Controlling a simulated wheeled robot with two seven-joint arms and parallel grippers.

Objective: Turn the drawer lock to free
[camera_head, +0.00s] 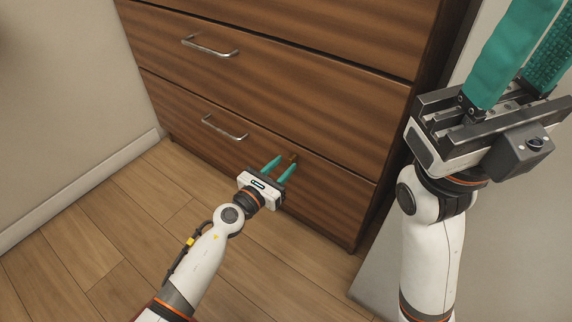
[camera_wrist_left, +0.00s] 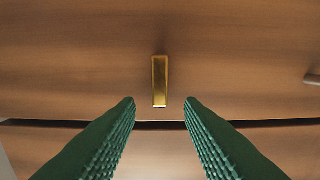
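The drawer lock (camera_head: 293,157) is a small brass piece on the front of the lowest drawer (camera_head: 330,192). In the left wrist view, it is a narrow brass bar (camera_wrist_left: 160,82) standing at right angles to the drawer gap. My left gripper (camera_head: 283,165) is open close to the lock. In the wrist view, its green fingertips (camera_wrist_left: 160,101) are spread on either side of the bar's line, with nothing between them. I cannot tell the exact distance to the lock. My right gripper (camera_head: 541,35) is raised at the right, empty, its fingers apart and their tips cut off.
A steel handle (camera_head: 224,128) is on the lowest drawer, left of the lock. Another handle (camera_head: 209,47) is on the drawer above. The drawers look closed. Wood floor (camera_head: 95,235) is clear at the left, with a pale wall (camera_head: 60,90) beyond.

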